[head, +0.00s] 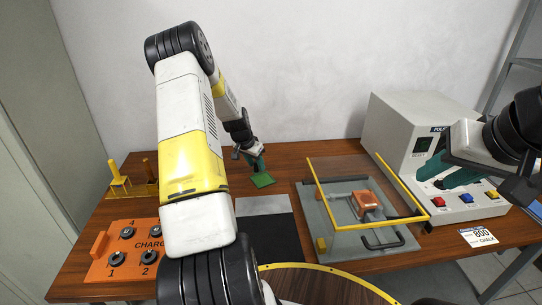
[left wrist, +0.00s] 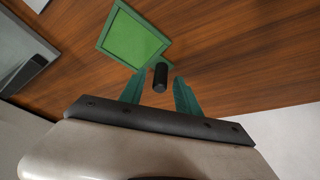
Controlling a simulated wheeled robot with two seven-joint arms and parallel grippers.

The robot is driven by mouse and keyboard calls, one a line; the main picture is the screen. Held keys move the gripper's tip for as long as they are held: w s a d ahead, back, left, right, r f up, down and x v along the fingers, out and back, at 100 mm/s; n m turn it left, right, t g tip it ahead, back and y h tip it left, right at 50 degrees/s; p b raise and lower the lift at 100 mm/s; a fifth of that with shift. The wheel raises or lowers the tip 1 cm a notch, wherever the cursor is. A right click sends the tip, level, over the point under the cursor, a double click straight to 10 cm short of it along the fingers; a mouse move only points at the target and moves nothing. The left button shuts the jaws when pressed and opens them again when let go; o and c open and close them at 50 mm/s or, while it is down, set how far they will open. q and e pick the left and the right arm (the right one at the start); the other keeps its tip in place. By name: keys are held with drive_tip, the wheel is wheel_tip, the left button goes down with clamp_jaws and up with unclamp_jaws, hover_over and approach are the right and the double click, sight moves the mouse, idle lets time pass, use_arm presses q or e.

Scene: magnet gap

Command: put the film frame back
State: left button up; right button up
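The film frame (head: 263,180) is a flat green square at the back middle of the wooden table, just below my left gripper (head: 255,163). In the left wrist view the frame (left wrist: 136,38) shows a darker green border and an upright black handle (left wrist: 160,78) at its near corner. The fingers of my left gripper (left wrist: 160,90) are open, one on each side of the handle, with a visible gap on both sides. My right gripper (head: 450,177) has teal fingers in front of the grey power unit at the right; its opening is unclear.
A yellow-rimmed clear guard (head: 367,229) encloses an orange part (head: 365,201) on a grey base. An orange charge block (head: 127,252) is at the left, with a brass stand (head: 143,189) behind it. A grey-and-black mat (head: 270,228) lies mid-table. The power unit (head: 402,120) stands right.

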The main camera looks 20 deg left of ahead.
use_arm(q)
drive_tip(key=v, duration=1.1)
drive_tip(key=s+d+r, duration=0.5)
drive_tip(key=d+r, duration=0.3)
drive_tip(key=r, duration=0.4)
drive_tip(key=s+d+r, duration=0.3)
drive_tip(key=s+d, duration=0.1)
drive_tip(key=s, duration=0.4)
drive_tip(key=s+d+r+n+t, duration=0.1)
drive_tip(key=s+d+r, duration=0.2)
drive_tip(key=s, duration=0.6)
drive_tip(key=s+d+r+n+h, duration=0.1)
drive_tip(key=s+d+r, duration=0.3)
drive_tip(key=s+d, duration=0.2)
drive_tip(key=s, duration=0.2)
drive_tip(key=shift+s+d+t, duration=0.15)
drive_tip(key=shift+s+t, duration=0.15)
drive_tip(key=shift+t, duration=0.1)
